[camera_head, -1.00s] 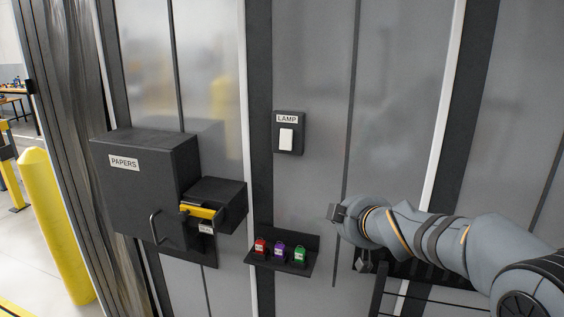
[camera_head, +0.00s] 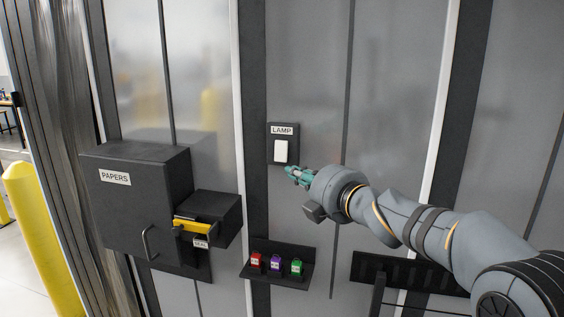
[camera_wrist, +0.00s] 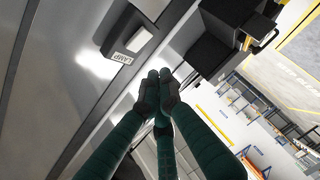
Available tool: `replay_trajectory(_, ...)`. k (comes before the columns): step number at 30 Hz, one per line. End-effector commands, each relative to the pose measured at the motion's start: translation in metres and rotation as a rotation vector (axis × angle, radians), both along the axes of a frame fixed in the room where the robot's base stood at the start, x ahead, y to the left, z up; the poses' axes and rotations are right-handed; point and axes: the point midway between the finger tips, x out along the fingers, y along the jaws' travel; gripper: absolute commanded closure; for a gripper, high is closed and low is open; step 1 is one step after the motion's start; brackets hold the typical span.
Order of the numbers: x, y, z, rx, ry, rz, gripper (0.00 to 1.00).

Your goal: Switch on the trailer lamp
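The trailer lamp switch is a dark wall box (camera_head: 271,143) labelled LAMP with a white rocker (camera_head: 281,151). In the wrist view the box (camera_wrist: 112,41) and its white rocker (camera_wrist: 139,40) are at the upper left, turned over. My gripper (camera_head: 292,172) has teal fingers and is just below and right of the switch in the head view, pointing left. In the wrist view my gripper's fingertips (camera_wrist: 158,88) are together with nothing between them. They look apart from the switch. Whether the rocker is pressed cannot be told.
A dark box (camera_head: 140,205) labelled PAPERS and a smaller dark box (camera_head: 217,215) with a yellow handle (camera_head: 191,228) stand out at left. A small shelf (camera_head: 262,274) holds red, purple and green tagged items below the switch. The wall around the switch is clear.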

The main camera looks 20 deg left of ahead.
Motion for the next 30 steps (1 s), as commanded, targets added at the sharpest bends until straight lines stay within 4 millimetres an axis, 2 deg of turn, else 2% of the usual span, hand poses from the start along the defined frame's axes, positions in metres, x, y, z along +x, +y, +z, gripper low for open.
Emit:
replay_trajectory(13,0.058,0.067,-0.008,-0.001,0.003,0.0,1.0)
replay_trajectory(16,0.075,0.065,-0.01,-0.001,0.003,-0.003,1.0)
replay_trajectory(21,0.091,0.066,-0.014,0.0,0.001,-0.001,1.0)
replay_trajectory(30,0.096,0.067,-0.017,0.001,-0.001,0.0,1.0)
